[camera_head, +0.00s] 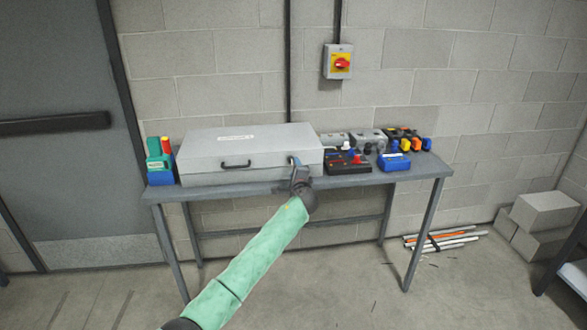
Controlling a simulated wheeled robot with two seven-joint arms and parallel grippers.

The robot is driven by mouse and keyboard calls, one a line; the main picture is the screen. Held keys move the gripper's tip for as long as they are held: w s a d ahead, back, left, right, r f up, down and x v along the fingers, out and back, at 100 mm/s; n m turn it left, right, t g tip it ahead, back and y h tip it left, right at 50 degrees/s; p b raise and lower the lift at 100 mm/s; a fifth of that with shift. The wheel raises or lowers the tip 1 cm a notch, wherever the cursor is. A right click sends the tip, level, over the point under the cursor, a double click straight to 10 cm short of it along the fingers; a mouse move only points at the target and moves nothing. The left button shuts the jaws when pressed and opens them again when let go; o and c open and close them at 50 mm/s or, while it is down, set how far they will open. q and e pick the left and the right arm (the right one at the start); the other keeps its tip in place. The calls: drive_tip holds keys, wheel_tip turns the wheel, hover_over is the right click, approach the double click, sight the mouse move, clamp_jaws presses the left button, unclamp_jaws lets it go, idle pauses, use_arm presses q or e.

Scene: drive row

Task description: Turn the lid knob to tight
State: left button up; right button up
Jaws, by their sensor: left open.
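A large grey case (215,152) with a closed lid lies on the grey table (390,180). It has a dark handle (235,165) on its front and a pale label on top. My left gripper (295,164) is open at the right part of the case's front face. A small blue part shows at its fingertips. I cannot tell if this is the lid knob or part of the gripper. The knob and its tight mark are not clearly seen. Whether the fingers touch anything is too small to tell. My right gripper is out of view.
A green and blue device (159,160) stands left of the case. A black box (347,164), a blue box (394,162) and several small tools stand to its right. A red and yellow switch (340,63) is on the wall. The floor before the table is mostly free.

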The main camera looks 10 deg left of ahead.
use_arm(q)
drive_tip(key=shift+b+v, duration=0.3)
drive_tip(key=shift+v, duration=1.6)
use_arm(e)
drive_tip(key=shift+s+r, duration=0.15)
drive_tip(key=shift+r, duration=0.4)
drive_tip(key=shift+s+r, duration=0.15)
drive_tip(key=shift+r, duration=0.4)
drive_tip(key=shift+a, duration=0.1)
use_arm(q)
drive_tip(key=s+a+r+n+g+h, duration=0.1)
drive_tip(key=s+r+n+g, duration=0.15)
drive_tip(key=s+n, duration=0.45)
drive_tip(key=s+r+n+g+h, duration=0.15)
drive_tip(key=s+n+g, duration=0.3)
drive_tip(key=s, duration=0.45)
drive_tip(key=s+a+f+n+g+h, duration=0.1)
drive_tip(key=s+a+f+g, duration=0.1)
drive_tip(key=s+f, duration=0.8)
drive_tip(key=s+a+f+n+g+h, duration=0.1)
drive_tip(key=s+f+g, duration=0.3)
drive_tip(key=s, duration=2.2)
drive_tip(key=s+a+f+n+g+h, duration=0.1)
drive_tip(key=s+a+f+n+g, duration=0.1)
drive_tip(key=s+f, duration=1.3)
drive_tip(key=s, duration=0.3)
drive_tip(key=shift+a+f+g, duration=0.3)
drive_tip(key=shift+f+g, duration=0.05)
drive_tip(key=shift+g, duration=0.05)
